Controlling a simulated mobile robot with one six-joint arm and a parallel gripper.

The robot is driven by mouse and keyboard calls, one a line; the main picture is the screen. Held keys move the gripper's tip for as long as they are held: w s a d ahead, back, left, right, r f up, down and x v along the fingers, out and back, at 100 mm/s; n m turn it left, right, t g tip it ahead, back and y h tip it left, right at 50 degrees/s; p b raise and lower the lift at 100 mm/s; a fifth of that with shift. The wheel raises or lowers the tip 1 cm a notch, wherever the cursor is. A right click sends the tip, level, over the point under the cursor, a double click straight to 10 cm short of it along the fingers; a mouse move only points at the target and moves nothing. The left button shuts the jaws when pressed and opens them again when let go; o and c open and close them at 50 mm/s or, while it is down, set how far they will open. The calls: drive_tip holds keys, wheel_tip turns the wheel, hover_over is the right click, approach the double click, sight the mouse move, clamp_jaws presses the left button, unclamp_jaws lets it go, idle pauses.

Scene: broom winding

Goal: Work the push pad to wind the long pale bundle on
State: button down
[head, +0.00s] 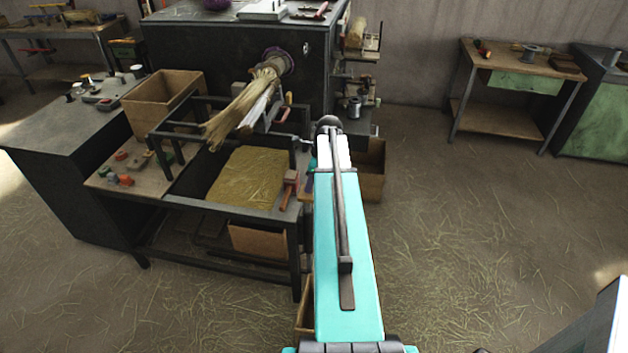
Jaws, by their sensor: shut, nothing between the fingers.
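The long pale bundle (238,112) is straw, splayed at its lower left end. Its upper right end sits at a round fitting (278,62) on the dark machine, and it slants down over a black frame. I cannot pick out the push pad for certain; my arm may cover it. My teal arm reaches up the middle, to the right of the bundle. Only a small part of what looks like my gripper (304,142) shows left of the arm's far end, close to the frame's right side. It is shut and apart from the bundle. Contact with the machine cannot be told.
A cardboard box (163,100) stands at left. A wooden table (500,120) stands back right. The straw-littered floor at right is open.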

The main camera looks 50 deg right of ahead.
drive_tip(key=shift+s+f+b, duration=0.1)
drive_tip(key=shift+f+b, duration=0.25)
drive_tip(key=shift+f, duration=0.9)
drive_tip(key=w+a+p+v, duration=0.1)
drive_tip(key=w+p+v, duration=0.1)
drive_tip(key=p+v, duration=0.4)
drive_tip(key=v, duration=0.3)
drive_tip(key=shift+r, duration=0.25)
drive_tip(key=shift+f, duration=0.15)
idle(0.5)
drive_tip(key=shift+f, duration=0.5)
drive_tip(key=shift+s+d+f+b+x, duration=0.2)
drive_tip(key=shift+b+x, duration=0.4)
drive_tip(key=shift+x, duration=0.65)
drive_tip(key=shift+s+d+r+b+x, duration=0.1)
drive_tip(key=shift+s+b+x, duration=0.35)
drive_tip(key=shift+x, duration=0.85)
drive_tip(key=shift+s+d+f+b+x, duration=0.15)
drive_tip(key=shift+b+x, duration=0.55)
drive_tip(key=shift+x, duration=0.55)
drive_tip(key=shift+r, duration=0.1)
